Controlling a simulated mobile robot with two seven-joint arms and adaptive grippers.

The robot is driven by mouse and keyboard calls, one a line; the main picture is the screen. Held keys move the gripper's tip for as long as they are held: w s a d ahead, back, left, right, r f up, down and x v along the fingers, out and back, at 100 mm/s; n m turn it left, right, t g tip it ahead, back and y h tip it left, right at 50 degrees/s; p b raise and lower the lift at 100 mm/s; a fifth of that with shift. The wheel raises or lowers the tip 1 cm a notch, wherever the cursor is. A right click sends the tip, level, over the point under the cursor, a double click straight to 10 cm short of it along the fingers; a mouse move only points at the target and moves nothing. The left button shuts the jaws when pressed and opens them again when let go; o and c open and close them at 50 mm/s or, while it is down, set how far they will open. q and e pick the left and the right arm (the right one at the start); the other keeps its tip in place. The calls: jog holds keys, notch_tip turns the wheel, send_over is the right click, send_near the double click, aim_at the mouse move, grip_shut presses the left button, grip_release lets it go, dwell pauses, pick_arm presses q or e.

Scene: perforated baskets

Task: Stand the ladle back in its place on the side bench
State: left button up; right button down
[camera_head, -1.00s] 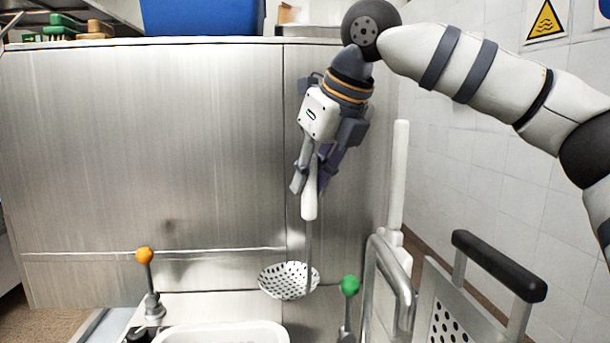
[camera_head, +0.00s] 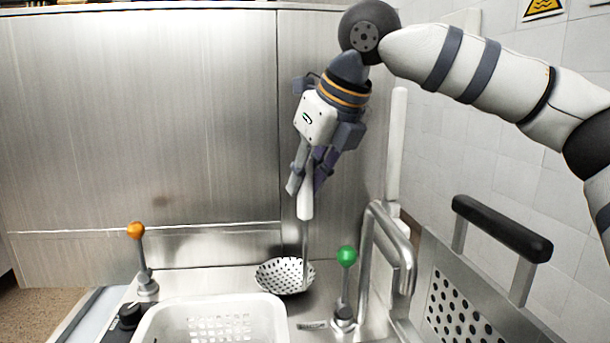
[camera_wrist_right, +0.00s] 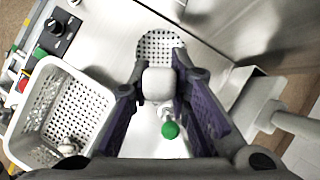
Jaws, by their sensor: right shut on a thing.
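The ladle is a perforated metal bowl (camera_head: 284,275) on a thin upright shaft with a white handle (camera_head: 305,204). My right gripper (camera_head: 307,185) is shut on the white handle and holds the ladle bowl-down. The bowl is over or on the steel bench top (camera_head: 235,282), behind the white basket; I cannot tell whether it touches. In the right wrist view the handle end (camera_wrist_right: 158,84) is between the two fingers, with the bowl (camera_wrist_right: 161,45) beyond it. My left gripper is not in view.
A white perforated basket (camera_head: 158,317) stands in front of the bowl. An orange-knobbed lever (camera_head: 136,231) is at left, a green-knobbed lever (camera_head: 346,256) right of the bowl. A bent metal tube (camera_head: 400,245) and a black-handled perforated basket (camera_head: 500,228) are at right. A steel panel (camera_head: 150,120) rises behind.

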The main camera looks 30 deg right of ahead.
jog(key=shift+f, duration=0.35)
dwell(0.4)
jog(key=c, duration=1.4)
grip_release()
jog(key=v, duration=1.2)
